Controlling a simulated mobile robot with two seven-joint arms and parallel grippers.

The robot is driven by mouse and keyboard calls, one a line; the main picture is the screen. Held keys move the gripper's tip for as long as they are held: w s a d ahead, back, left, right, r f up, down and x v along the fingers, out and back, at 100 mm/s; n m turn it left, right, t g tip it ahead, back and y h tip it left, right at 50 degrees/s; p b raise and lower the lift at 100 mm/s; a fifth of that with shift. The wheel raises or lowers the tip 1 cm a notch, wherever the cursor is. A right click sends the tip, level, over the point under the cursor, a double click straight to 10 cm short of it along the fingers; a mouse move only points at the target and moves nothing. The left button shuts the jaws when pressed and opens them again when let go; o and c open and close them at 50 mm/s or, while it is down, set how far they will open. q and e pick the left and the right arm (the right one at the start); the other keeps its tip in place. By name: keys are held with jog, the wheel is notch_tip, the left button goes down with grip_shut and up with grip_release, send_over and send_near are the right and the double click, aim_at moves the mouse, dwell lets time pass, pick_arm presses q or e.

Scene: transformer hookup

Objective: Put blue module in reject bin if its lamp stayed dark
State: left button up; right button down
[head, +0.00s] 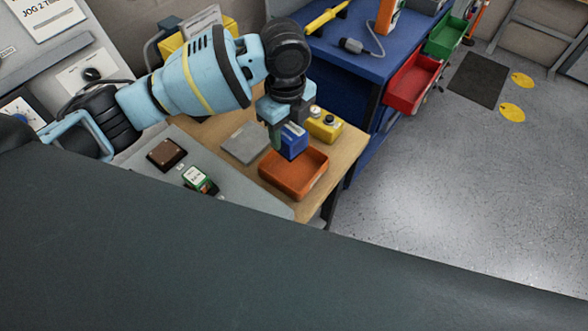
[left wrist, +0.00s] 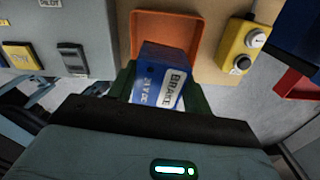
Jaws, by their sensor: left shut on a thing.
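The blue module (head: 293,143) is held in my left gripper (head: 285,130), which is shut on it. In the left wrist view the module (left wrist: 163,70) sits between the green fingers and shows a white label reading BRAKE and 24 V DC. An orange open tray (head: 294,173), which looks like the reject bin, stands at the table's near right corner; it also shows behind the module in the left wrist view (left wrist: 144,21). The module is at the tray's far edge in the head view; its height above it is hard to tell. No lamp state can be read. My right gripper is not in view.
A yellow button box (head: 324,124) stands close beyond the tray. A grey plate (head: 245,142) lies left of it. A brown block (head: 166,153) and a green-and-white module (head: 200,180) sit on the grey panel. Open floor lies to the right.

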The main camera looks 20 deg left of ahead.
pick_arm(q)
jog(key=m, duration=0.1)
jog(key=w+d+m, duration=0.1)
jog(key=m, duration=0.1)
jog(key=shift+f, duration=0.15)
send_over(293, 170)
jog(key=shift+f+b, duration=0.3)
jog(key=shift+f, duration=4.65)
jog(key=shift+f, duration=0.15)
jog(key=o, duration=1.1)
notch_tip(293, 170, up, 12)
jog(key=shift+r+p, duration=0.15)
jog(key=shift+p, duration=0.25)
